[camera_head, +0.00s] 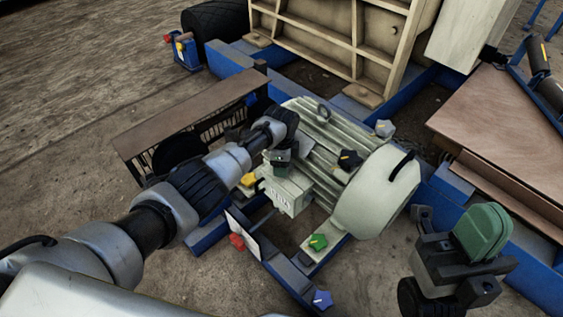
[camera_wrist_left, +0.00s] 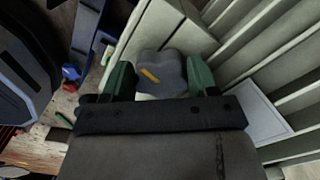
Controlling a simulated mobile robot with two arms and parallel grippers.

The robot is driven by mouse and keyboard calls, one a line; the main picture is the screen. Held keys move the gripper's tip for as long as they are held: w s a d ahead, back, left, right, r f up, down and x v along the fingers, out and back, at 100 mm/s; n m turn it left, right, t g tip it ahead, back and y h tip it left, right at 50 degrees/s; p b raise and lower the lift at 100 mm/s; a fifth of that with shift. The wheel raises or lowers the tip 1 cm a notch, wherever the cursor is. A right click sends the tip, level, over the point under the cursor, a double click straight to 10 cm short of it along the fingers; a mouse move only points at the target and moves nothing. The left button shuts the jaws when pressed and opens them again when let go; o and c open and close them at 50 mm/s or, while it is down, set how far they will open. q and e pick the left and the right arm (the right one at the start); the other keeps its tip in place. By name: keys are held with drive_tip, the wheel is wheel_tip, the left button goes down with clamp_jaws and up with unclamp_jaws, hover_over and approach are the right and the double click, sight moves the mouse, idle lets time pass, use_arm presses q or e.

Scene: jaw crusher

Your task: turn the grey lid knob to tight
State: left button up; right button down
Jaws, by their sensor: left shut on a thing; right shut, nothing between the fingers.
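The grey lid knob (camera_wrist_left: 160,70) is lobed, with a yellow-orange pointer mark slanting down to the right in the left wrist view. It sits between the two green fingers of my left gripper (camera_wrist_left: 159,78), which is shut on it. In the head view, my left gripper (camera_head: 280,166) points down onto the pale terminal box (camera_head: 289,193) on the motor's side, and hides the knob there. My right gripper (camera_head: 483,232) is shut and empty at the lower right, apart from the machine. I cannot read any tight marking.
The ribbed motor (camera_head: 323,137) stands behind the box. Several other star knobs surround it: black (camera_head: 349,160), light grey (camera_head: 384,128), yellow (camera_head: 249,180), green (camera_head: 318,242), red (camera_head: 237,241) and blue (camera_head: 322,299). A brown guard (camera_head: 190,115) stands left. Blue frame rails cross the floor.

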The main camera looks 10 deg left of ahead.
use_arm(q)
drive_tip(key=shift+d, duration=0.1)
drive_tip(key=o, duration=0.6)
drive_tip(key=shift+o, duration=0.2)
drive_tip(key=shift+r, duration=0.1)
